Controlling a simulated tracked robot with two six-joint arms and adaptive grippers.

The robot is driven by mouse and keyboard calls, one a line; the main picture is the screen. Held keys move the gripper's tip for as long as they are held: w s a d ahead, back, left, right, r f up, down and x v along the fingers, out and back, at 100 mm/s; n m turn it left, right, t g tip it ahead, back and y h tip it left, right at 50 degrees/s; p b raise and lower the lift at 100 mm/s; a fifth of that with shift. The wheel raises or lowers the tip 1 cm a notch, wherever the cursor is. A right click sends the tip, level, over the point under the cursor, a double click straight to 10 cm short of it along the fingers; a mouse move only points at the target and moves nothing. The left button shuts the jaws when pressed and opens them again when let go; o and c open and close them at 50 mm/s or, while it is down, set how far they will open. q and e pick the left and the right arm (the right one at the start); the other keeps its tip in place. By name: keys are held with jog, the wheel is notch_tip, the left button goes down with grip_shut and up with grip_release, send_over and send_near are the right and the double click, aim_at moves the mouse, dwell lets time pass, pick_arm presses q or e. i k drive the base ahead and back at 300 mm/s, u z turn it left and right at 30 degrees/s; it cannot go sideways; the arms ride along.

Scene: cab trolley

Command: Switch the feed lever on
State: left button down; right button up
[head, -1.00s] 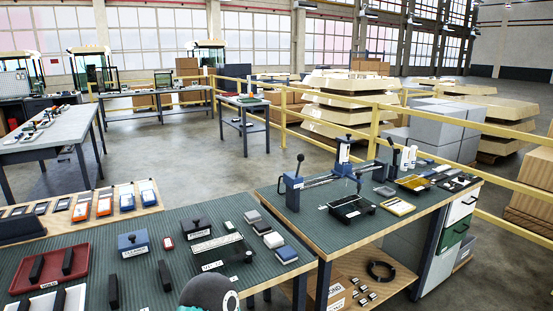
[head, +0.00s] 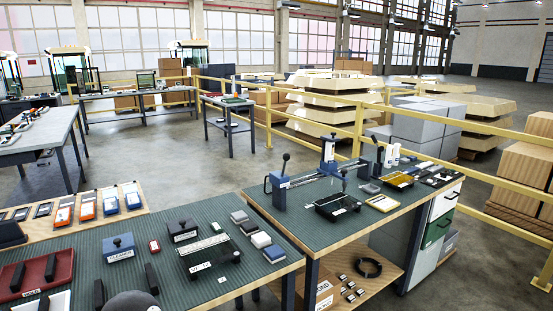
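No lever in view carries a label I can read as feed. On the right bench (head: 300,237), a blue device stands at the left end with an upright lever (head: 283,170) with a black knob. A blue upright press (head: 329,160) stands behind it. Another dark upright lever (head: 378,160) with a knob stands further right. Whether any of these is on or off I cannot tell. Neither gripper shows. A dark grey rounded part at the bottom edge looks like mine.
The near left bench (head: 200,212) holds a red tray (head: 62,270), blue and black knobbed blocks and a labelled black fixture (head: 208,258). A yellow railing (head: 440,140) runs behind the right bench. Open floor lies between the benches and the far tables.

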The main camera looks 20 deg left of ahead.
aim_at(286, 157)
jog(key=i, duration=1)
